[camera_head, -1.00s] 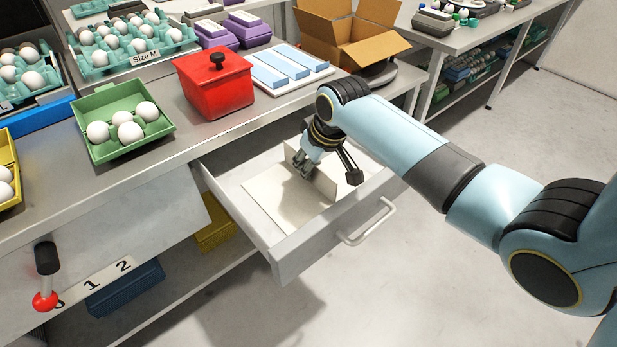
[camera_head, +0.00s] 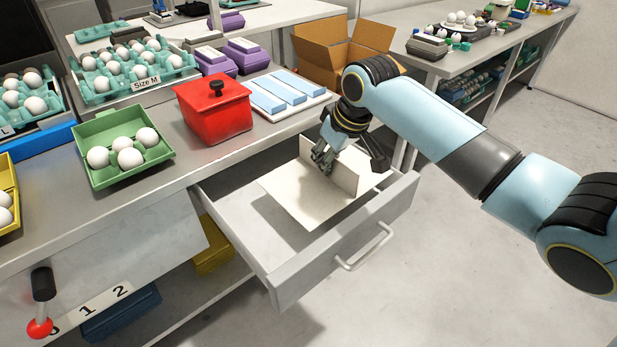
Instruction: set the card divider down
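The card divider (camera_head: 308,200) is a cream sheet with an upright fin standing on it. It is over the open grey drawer (camera_head: 290,262), lifted off the drawer floor and a little tilted, with a dark shadow under it. My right gripper (camera_head: 347,160) has one finger on each side of the fin and is shut on it. The fingers hide part of the fin. My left gripper is not in view.
On the counter beside the drawer stand a red lidded pot (camera_head: 213,112), a white board with blue strips (camera_head: 286,92) and a green carton with several eggs (camera_head: 112,172). A cardboard box (camera_head: 335,48) stands behind. A red-knobbed lever (camera_head: 42,300) is at the lower left.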

